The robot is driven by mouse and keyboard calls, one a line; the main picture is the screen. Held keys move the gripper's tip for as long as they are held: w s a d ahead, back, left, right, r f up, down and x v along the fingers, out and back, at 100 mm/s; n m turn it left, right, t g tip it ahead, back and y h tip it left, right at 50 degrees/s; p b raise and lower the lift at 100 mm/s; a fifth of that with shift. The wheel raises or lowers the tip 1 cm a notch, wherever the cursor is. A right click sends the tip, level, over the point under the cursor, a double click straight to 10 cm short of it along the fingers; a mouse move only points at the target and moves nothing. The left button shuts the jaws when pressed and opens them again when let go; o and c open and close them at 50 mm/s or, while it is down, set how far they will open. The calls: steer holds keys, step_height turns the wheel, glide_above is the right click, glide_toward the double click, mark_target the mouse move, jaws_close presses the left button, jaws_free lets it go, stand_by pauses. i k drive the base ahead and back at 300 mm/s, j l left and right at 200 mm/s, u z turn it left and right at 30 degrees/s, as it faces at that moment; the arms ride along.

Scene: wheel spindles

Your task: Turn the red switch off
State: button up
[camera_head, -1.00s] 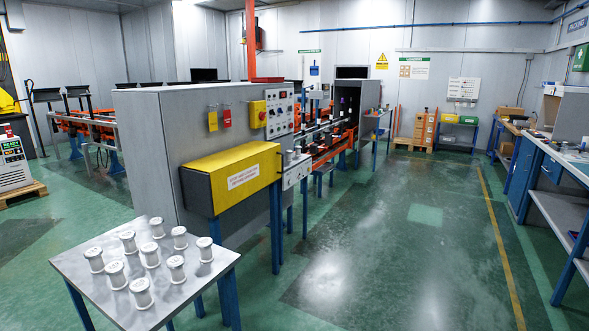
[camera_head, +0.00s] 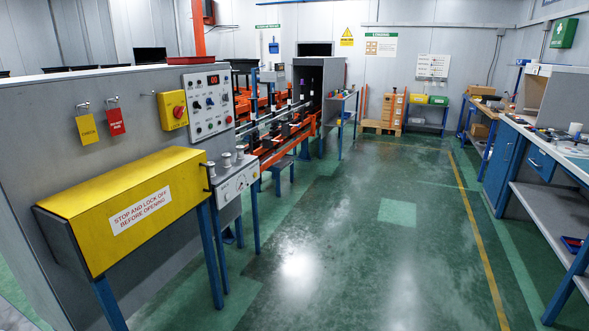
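The red switch (camera_head: 178,111) is a small red knob on the front of a yellow box (camera_head: 167,104). The box is fixed to the grey side wall of the machine, left of the control panel. The knob's exact position is too small to tell. My gripper is not in view, and nothing of my arm shows near the switch.
A control panel (camera_head: 208,103) with knobs and a red display adjoins the switch box. Yellow and red tags (camera_head: 116,122) hang to its left. Below, a yellow cover (camera_head: 125,205) on blue legs juts out. Green floor (camera_head: 330,240) is open to the right; a workbench (camera_head: 540,158) stands beyond.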

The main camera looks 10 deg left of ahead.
mark_target(178, 112)
steer(key=i, duration=1.9)
steer(key=u, duration=0.05)
